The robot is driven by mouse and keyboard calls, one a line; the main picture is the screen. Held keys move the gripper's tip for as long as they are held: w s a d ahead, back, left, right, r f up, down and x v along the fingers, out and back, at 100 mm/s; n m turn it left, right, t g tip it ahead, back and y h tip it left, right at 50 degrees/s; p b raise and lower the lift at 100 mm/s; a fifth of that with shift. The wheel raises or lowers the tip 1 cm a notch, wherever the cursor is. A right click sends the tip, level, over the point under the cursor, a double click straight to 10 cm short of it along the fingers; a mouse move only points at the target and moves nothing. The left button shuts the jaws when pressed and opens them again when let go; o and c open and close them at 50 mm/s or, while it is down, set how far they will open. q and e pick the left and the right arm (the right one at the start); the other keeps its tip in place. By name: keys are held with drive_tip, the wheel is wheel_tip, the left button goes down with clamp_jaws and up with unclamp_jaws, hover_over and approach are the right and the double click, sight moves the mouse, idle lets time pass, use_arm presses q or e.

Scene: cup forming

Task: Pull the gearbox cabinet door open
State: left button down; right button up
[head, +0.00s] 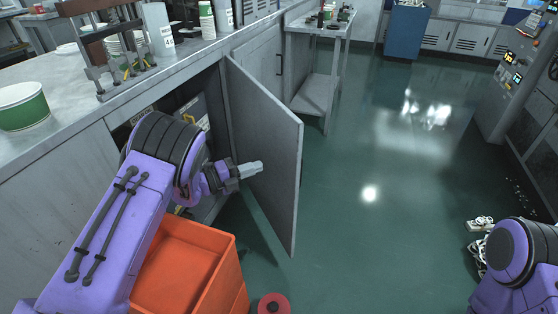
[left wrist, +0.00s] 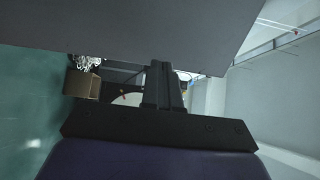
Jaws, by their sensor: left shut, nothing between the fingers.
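The grey gearbox cabinet door (head: 275,135) stands swung out from the front of the grey counter in the head view. Behind it the cabinet interior (head: 188,108) is partly visible, with my left arm covering much of the opening. My left gripper (head: 252,169) is shut and empty, in front of the inner face of the door; whether it touches the door cannot be told. In the left wrist view the shut fingers (left wrist: 162,85) point at a large grey panel (left wrist: 150,30), which looks like the door. My right gripper is out of view; only part of my right arm shows at the lower right.
An orange crate (head: 190,265) stands on the floor below the opening, with a red disc (head: 274,304) beside it. A green and white tub (head: 22,107) sits on the counter. A small metal table (head: 318,75) stands beyond the door.

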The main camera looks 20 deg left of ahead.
sight(288, 156)
use_arm(q)
drive_tip(key=x, duration=0.8)
drive_tip(key=shift+w+d+p, duration=0.2)
drive_tip(key=shift+d+p, duration=0.05)
drive_tip(key=shift+p, duration=0.05)
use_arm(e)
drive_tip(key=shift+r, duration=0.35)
